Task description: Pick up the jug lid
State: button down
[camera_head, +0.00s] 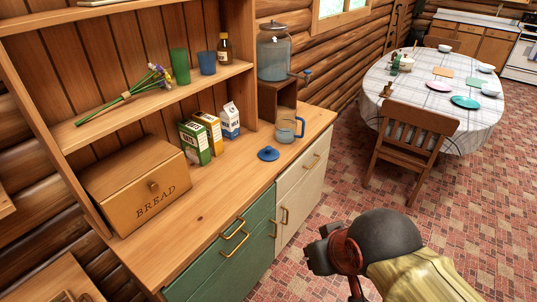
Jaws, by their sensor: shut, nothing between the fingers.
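The blue jug lid (268,154) lies on the wooden counter, near its front edge, with a small knob on top. A clear jug with a bluish tint (289,129) stands upright behind it to the right, apart from the lid. My gripper (316,257) is at the lower middle of the head view, in front of the cabinet and away from the counter. It is shut and empty, and its fingertips are small and partly hidden by my wrist.
A bread box (135,185) and several cartons (207,135) stand on the counter left of the lid. A glass dispenser (274,52) sits on a wooden stand (277,95) behind the jug. A chair (412,140) and round table (436,82) are at right.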

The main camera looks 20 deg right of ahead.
aim_at(267, 153)
jog(key=i, duration=0.5)
jog(key=i+l+u, duration=0.1)
jog(key=i, duration=0.4)
jog(key=i+l, duration=0.15)
jog(key=i, duration=0.3)
jog(key=u, duration=0.05)
